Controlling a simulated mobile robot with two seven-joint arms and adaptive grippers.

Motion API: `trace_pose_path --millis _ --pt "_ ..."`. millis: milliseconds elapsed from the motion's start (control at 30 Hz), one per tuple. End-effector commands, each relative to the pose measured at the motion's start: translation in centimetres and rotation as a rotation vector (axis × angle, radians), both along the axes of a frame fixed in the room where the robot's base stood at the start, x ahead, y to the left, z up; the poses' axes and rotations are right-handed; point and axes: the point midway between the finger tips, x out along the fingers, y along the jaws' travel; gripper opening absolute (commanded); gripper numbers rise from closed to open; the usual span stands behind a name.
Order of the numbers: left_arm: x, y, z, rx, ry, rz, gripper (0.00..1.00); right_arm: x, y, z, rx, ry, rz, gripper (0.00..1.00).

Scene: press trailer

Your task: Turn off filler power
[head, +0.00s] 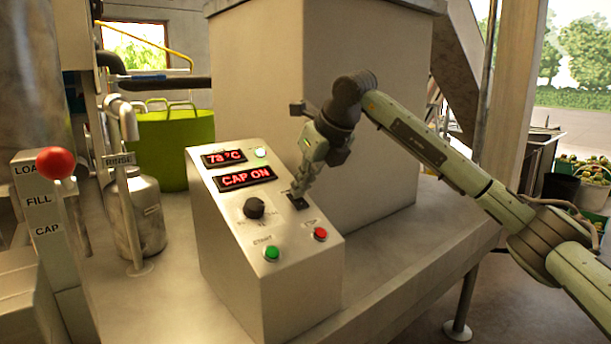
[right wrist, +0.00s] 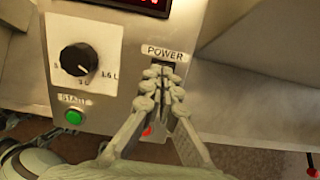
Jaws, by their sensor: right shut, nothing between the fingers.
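The filler's control panel (head: 225,215) is a sloped metal box on the bench. The dark power switch (head: 298,203) is on the panel's right side. My right gripper (head: 297,192) is shut and empty, with its fingertips at the switch. In the right wrist view the fingertips (right wrist: 163,78) are just below the POWER label (right wrist: 165,53) and cover most of the switch. I cannot tell its position or whether they touch. My left gripper is not in view.
A black volume knob (head: 254,207), a green start button (head: 271,253) and a red button (head: 320,233) are close to the switch. A red-knobbed lever (head: 55,163) and a metal can (head: 140,215) stand left. A large metal housing (head: 300,80) rises behind the panel.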

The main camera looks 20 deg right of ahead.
Motion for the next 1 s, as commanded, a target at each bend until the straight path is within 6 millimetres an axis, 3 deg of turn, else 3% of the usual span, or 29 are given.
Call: trace_pose_path --millis 433,1000 --pt "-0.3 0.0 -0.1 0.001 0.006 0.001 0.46 0.8 0.3 -0.6 0.000 -0.001 0.000 0.00" --pt "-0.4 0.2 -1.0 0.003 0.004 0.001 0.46 -0.5 -0.2 -1.4 -0.004 0.004 0.001 0.00"
